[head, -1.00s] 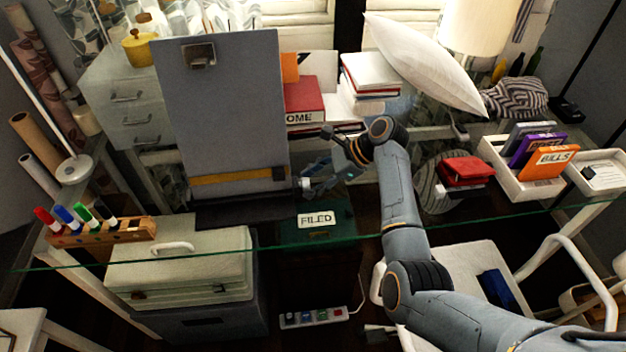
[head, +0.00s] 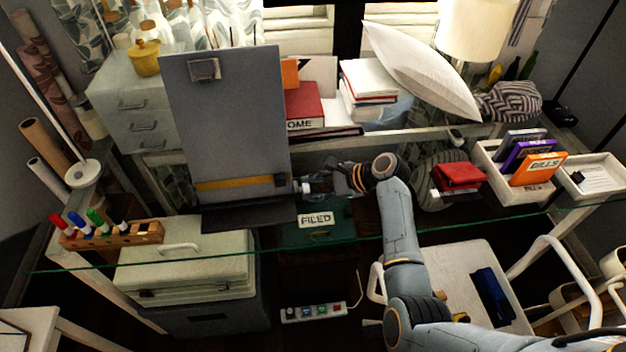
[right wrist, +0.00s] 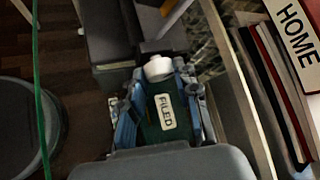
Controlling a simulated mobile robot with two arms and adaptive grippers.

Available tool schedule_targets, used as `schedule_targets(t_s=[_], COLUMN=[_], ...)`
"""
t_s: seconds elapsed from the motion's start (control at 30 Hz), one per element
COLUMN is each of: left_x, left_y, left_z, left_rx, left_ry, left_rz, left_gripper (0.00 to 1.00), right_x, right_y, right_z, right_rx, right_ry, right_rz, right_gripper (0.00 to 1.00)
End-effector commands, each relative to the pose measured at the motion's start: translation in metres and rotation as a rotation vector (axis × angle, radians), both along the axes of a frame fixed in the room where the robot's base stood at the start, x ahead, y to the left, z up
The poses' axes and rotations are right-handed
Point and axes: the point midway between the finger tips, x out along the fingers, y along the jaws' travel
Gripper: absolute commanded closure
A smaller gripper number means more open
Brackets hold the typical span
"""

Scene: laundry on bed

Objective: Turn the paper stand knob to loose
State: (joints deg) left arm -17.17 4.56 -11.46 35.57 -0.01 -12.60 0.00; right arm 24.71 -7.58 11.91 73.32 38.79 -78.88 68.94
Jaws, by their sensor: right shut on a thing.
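The paper stand (head: 225,120) is a tall grey board with a clip at its top and a yellow band low down. It stands upright on the glass desk. Its small white knob (head: 305,188) sticks out at the lower right edge. My right gripper (head: 312,187) reaches it from the right and is shut on it. In the right wrist view the white knob (right wrist: 158,68) sits between the fingertips of my right gripper (right wrist: 160,78), which partly hide its sides. My left gripper is not in view.
A green box labelled FILED (head: 316,220) shows below the gripper. Red books (head: 304,106) stand behind it. A red box (head: 459,176) and a white tray (head: 510,185) of coloured files are to the right. A marker rack (head: 115,235) is at the left.

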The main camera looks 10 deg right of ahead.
Motion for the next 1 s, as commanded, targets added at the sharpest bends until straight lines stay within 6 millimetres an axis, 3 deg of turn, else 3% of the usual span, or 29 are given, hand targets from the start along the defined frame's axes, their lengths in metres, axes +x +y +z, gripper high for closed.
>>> schedule_targets(t_s=[0.4,0.97,1.0], left_x=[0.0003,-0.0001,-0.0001], left_y=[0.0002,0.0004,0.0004], left_z=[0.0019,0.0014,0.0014], left_rx=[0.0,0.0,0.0], left_ry=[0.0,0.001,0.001], left_rz=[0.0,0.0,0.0], left_gripper=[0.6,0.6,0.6], right_x=[-0.0026,-0.0023,-0.0023], right_y=[0.0005,0.0007,0.0007], right_z=[-0.0031,-0.0022,-0.0022], right_rx=[0.007,0.009,0.009], right_ry=[-0.219,-0.26,-0.26], right_rz=[0.001,0.002,0.002], right_gripper=[1.0,1.0,0.67])
